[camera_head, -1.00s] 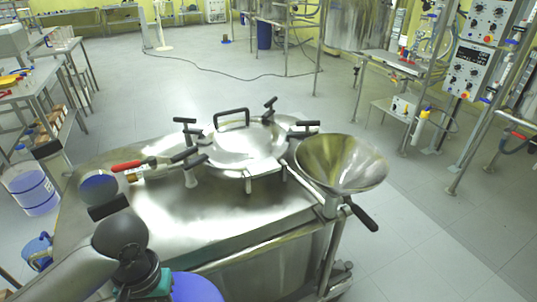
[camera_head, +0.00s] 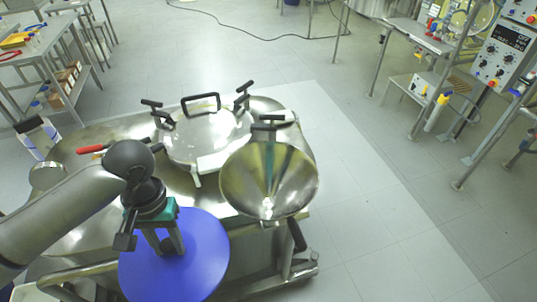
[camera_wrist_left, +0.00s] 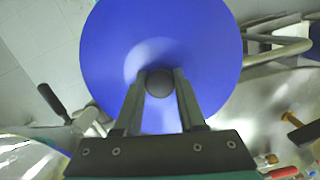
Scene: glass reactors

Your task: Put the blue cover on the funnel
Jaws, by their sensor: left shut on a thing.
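The blue cover (camera_head: 190,268) is a flat round disc with a dark round knob, held in front of the steel table in the head view. It also fills the upper middle of the left wrist view (camera_wrist_left: 215,50). My left gripper (camera_head: 172,246) is shut on the cover's knob, and both fingers show around it in the left wrist view (camera_wrist_left: 159,88). The funnel (camera_head: 285,180) is a wide open metal cone at the table's right side. The cover is apart from it, to its lower left. My right gripper is not in view.
The steel table (camera_head: 90,215) carries a round lidded hatch (camera_head: 200,140) with black handles behind the funnel. A black handle (camera_head: 296,235) sticks out below the funnel. Lab racks (camera_head: 440,90) stand at the right; the floor between is clear.

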